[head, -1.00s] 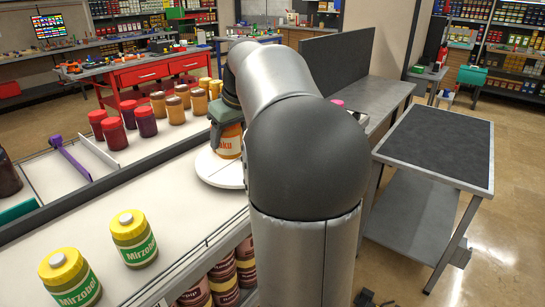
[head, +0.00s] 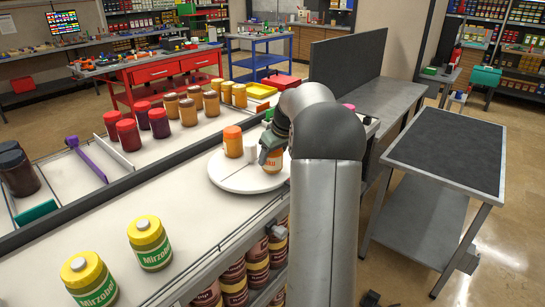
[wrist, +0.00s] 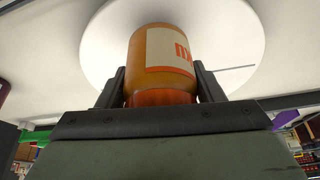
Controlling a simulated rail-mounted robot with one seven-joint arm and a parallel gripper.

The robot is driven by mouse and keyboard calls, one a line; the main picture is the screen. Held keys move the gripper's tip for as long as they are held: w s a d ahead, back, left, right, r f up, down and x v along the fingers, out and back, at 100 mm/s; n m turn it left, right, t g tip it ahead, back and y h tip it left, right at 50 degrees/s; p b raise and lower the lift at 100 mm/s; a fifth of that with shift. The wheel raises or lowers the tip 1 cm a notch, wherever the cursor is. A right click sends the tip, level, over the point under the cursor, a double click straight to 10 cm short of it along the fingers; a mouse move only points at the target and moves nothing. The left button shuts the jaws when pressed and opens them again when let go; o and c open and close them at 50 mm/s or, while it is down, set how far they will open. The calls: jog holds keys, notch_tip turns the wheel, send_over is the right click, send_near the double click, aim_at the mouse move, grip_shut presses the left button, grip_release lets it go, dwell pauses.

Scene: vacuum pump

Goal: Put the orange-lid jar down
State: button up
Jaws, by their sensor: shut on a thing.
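My gripper (head: 273,153) points down at the right side of the white round turntable (head: 222,180) and is shut on an orange-lid jar (head: 272,164). In the wrist view the jar (wrist: 162,55) sits upright in the jaws, with its orange lid (wrist: 162,98) between the fingers (wrist: 160,88). The disc fills the background beyond its base. I cannot tell whether the base touches the disc. My arm hides the disc's right edge.
Another orange-lid jar (head: 233,143) and a white cylinder (head: 250,153) stand on the turntable, close left of the held jar. Yellow-lid Mirzobel jars (head: 150,245) stand at front left. Red-lid jars (head: 128,135) stand beyond the dark rail. A dark-topped table (head: 450,150) at right is clear.

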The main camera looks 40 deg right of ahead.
jog(key=shift+f, duration=0.6)
jog(key=shift+f, duration=0.15)
jog(key=o, duration=1.2)
